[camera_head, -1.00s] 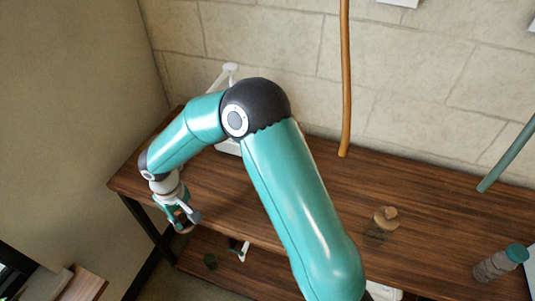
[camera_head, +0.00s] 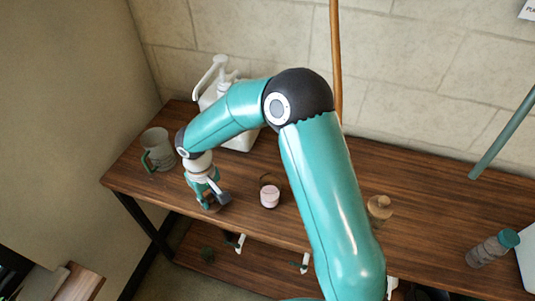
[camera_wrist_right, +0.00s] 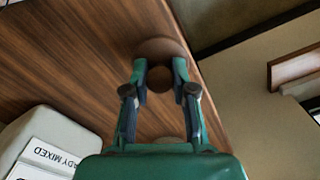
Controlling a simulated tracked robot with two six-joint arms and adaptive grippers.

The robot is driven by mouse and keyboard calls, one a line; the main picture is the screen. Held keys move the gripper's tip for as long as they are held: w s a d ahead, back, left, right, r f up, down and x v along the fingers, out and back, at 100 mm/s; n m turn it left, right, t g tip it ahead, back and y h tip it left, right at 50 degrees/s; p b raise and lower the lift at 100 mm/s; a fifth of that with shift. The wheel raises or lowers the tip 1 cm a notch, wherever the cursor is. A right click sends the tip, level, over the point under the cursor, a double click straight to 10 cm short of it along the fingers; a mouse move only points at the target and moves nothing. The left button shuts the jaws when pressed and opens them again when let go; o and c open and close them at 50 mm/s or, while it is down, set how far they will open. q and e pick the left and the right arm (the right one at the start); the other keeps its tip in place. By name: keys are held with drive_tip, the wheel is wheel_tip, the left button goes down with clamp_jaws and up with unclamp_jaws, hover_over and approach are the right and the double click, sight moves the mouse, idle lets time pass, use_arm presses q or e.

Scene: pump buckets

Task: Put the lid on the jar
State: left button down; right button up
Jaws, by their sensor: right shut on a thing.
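My right gripper (camera_head: 211,200) is above the table near its front edge, left of the small jar. In the right wrist view its fingers (camera_wrist_right: 160,76) are closed around a round brown knob. A brown disc (camera_wrist_right: 160,47), seemingly the lid, shows just beyond the fingertips. In the head view the gripper mostly hides the held piece. A small open glass jar (camera_head: 269,193) with pale pink contents stands on the table to the gripper's right, apart from it. I cannot tell whether it is the task's jar. My left gripper is not in view.
A white pump bucket (camera_head: 240,139) is behind my arm. A wooden-topped jar (camera_head: 379,207) and a teal-capped bottle (camera_head: 493,248) stand right on the table (camera_head: 440,215). A shelf (camera_head: 225,270) lies below.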

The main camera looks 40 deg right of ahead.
drive_tip(key=s+d+r+p, duration=0.6)
drive_tip(key=s+d+r, duration=0.4)
drive_tip(key=d+r, duration=0.5)
drive_tip(key=shift+m, duration=0.3)
drive_tip(key=shift+a+f+b, duration=0.25)
drive_tip(key=shift+f+b, duration=0.55)
drive_tip(key=shift+f, duration=0.15)
drive_tip(key=shift+a+f+b, duration=0.2)
drive_tip(key=shift+f+b, duration=0.55)
drive_tip(key=shift+f, duration=0.2)
drive_tip(key=shift+a+f+b, duration=0.25)
drive_tip(key=shift+f+b, duration=0.55)
drive_tip(key=shift+f, duration=0.15)
drive_tip(key=shift+r, duration=0.1)
drive_tip(key=shift+f+b, duration=0.2)
drive_tip(key=shift+b, duration=0.2)
